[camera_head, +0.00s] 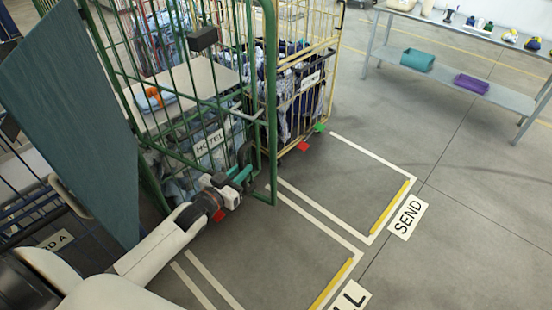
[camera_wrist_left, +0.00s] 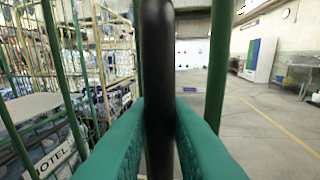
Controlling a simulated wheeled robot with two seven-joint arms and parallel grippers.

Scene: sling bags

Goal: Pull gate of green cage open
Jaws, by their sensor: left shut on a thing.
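The green cage (camera_head: 122,75) of thin vertical bars stands at the upper left of the head view. Its gate has a green upright post (camera_head: 271,100) at its right edge and a black handle (camera_head: 246,150) low near that post. My left gripper (camera_head: 240,176) has its teal fingers shut on this handle. In the left wrist view the black handle (camera_wrist_left: 158,70) stands upright between the two teal fingertips, with a green post just right of it. I cannot tell how far the gate stands open. My right gripper is not in view.
A yellow cage (camera_head: 331,70) with bags stands just right of the green one. A dark teal panel (camera_head: 65,110) is at left. A HOTEL sign (camera_head: 209,142) hangs at the green cage. Marked floor (camera_head: 330,200) in front is clear. A shelf table (camera_head: 500,95) stands far right.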

